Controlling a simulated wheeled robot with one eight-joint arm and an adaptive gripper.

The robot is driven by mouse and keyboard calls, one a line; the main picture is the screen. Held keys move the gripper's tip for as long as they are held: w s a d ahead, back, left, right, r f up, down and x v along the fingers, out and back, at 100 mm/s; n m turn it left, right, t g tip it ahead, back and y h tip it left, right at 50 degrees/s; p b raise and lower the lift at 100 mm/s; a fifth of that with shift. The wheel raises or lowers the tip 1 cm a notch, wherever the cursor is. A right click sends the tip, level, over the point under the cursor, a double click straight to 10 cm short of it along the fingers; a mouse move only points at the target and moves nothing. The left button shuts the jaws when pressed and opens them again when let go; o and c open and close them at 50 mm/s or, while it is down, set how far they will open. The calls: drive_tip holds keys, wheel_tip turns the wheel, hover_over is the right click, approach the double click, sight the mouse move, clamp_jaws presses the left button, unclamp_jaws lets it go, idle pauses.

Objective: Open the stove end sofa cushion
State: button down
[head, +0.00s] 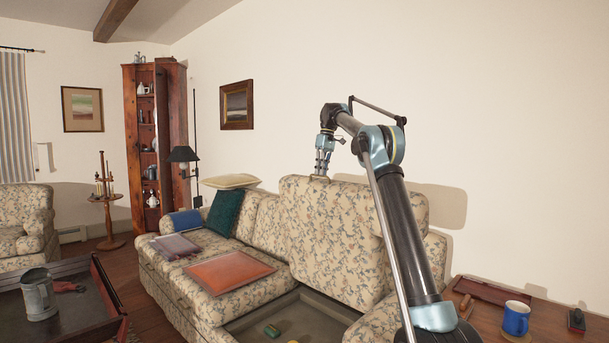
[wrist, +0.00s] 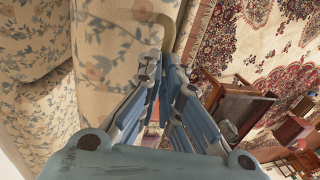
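The floral sofa cushion (head: 330,235) stands raised, nearly upright, at the sofa end nearest me. Below it a grey storage compartment (head: 258,325) lies open, with a small green object (head: 272,331) and part of a yellow one inside. My gripper (head: 321,174) is at the cushion's top edge. In the wrist view, my gripper's fingers (wrist: 166,62) are close together around a tan pull loop (wrist: 149,18) beside the floral cushion (wrist: 110,45). The fingers hide part of the loop.
An orange flat cushion (head: 229,271) lies on the closed seat to the left. A wooden side table (head: 555,325) with a blue mug (head: 515,318) stands at the right. A tray table (head: 85,317) with a metal can (head: 39,295) is at front left.

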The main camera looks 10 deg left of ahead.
sight(331, 177)
drive_tip(key=w+d, duration=0.4)
drive_tip(key=w, duration=0.1)
drive_tip(key=shift+w+d+f, duration=0.1)
drive_tip(key=shift+d+f, duration=0.1)
drive_tip(key=shift+d, duration=0.1)
drive_tip(key=c, duration=1.6)
unclamp_jaws()
drive_tip(key=shift+w+d+f, duration=0.1)
drive_tip(key=shift+w+f, duration=0.15)
drive_tip(key=shift+w, duration=0.05)
drive_tip(key=o, duration=1.1)
drive_tip(key=shift+w+d+f, duration=0.6)
drive_tip(key=shift+w+f, duration=0.1)
drive_tip(key=shift+w, duration=0.05)
drive_tip(key=shift+o, duration=0.2)
drive_tip(key=shift+w+a+f, duration=0.1)
drive_tip(key=shift+w, duration=0.05)
drive_tip(key=shift+s+a+r, duration=0.3)
drive_tip(key=shift+s+a, duration=0.05)
drive_tip(key=shift+a, duration=0.2)
drive_tip(key=shift+c, duration=0.7)
drive_tip(key=shift+s+a+r, duration=0.25)
drive_tip(key=shift+s+r, duration=0.1)
drive_tip(key=shift+s, duration=0.05)
drive_tip(key=shift+c, duration=1.1)
drive_tip(key=shift+s+r, duration=0.1)
drive_tip(key=shift+c, duration=0.6)
